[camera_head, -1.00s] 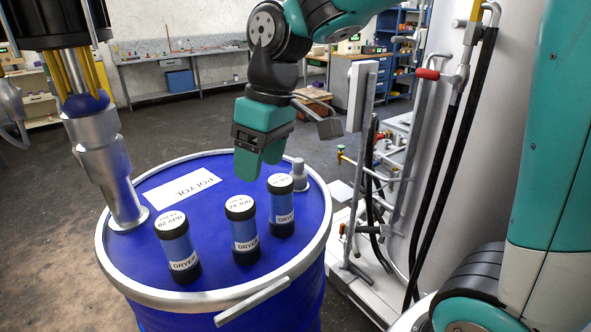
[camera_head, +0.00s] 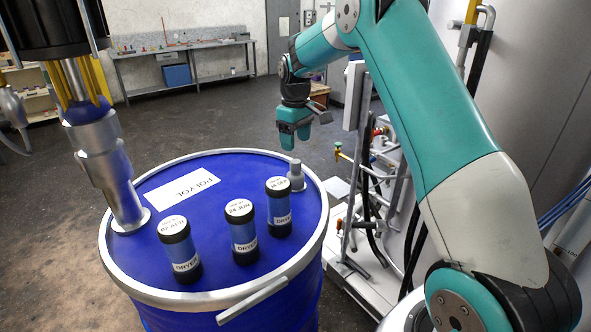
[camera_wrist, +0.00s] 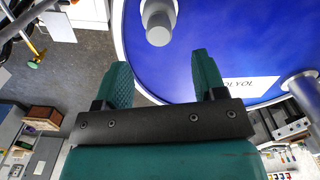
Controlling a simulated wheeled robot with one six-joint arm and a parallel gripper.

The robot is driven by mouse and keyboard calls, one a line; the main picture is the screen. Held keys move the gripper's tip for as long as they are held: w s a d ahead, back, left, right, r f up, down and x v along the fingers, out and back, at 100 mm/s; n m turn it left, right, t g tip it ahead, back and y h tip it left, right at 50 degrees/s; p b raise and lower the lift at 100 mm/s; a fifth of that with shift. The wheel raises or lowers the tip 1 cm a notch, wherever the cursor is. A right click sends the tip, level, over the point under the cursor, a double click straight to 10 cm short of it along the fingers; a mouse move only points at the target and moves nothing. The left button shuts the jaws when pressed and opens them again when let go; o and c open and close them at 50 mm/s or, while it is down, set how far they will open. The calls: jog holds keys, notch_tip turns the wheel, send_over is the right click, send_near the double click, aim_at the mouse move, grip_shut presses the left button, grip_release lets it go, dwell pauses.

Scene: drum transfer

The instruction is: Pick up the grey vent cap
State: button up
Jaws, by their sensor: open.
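The grey vent cap (camera_head: 297,175) is a small grey cylinder with a narrower top, standing upright near the right rim of the blue drum (camera_head: 190,260). In the wrist view the cap (camera_wrist: 157,22) shows at the top, beyond my fingertips and roughly in line with the gap between them. My gripper (camera_head: 294,140) appears above and behind the cap in the head view, apart from it. Its fingers (camera_wrist: 162,62) are spread in the wrist view with nothing between them.
Three blue dryer cartridges with black ends stand on the lid; the nearest to the cap is the right one (camera_head: 279,207). A metal pipe fitting (camera_head: 110,180) rises at the left beside a white POLYOL label (camera_head: 182,190). Grey equipment (camera_head: 350,235) stands right of the drum.

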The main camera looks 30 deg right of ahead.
aim_at(296, 161)
notch_tip(296, 161, down, 3)
jog(key=shift+f+p, duration=0.1)
jog(key=shift+p, duration=0.3)
jog(key=shift+d+f+p, duration=0.1)
jog(key=shift+f+p, duration=1.45)
jog(key=shift+f, duration=1.15)
jog(key=c, duration=1)
jog(key=shift+w+r, duration=0.1)
